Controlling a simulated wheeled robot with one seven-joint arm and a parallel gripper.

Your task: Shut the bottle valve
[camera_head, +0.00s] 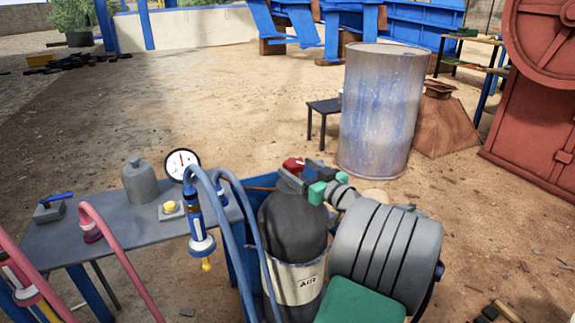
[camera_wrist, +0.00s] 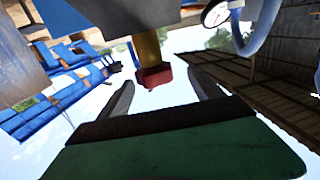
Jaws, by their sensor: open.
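The air bottle (camera_head: 292,235) stands upright at the front of the head view. It has a dark grey shoulder and a pale band marked AIR. Its red valve knob (camera_head: 293,165) shows at the top, partly hidden by my gripper (camera_head: 303,174). In the wrist view the red knob (camera_wrist: 153,77) sits on a brass-coloured stem (camera_wrist: 148,48). My gripper (camera_wrist: 161,80) is open, with one grey finger on each side of the knob in that picture. The knob is around fingertip level; I see a gap on both sides and no contact.
A grey bench (camera_head: 125,205) on the left holds a small grey bottle (camera_head: 140,180) and a round gauge (camera_head: 181,164). Blue hoses (camera_head: 228,245) arch close beside the air bottle. A worn metal drum (camera_head: 380,110) stands behind on open sandy ground.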

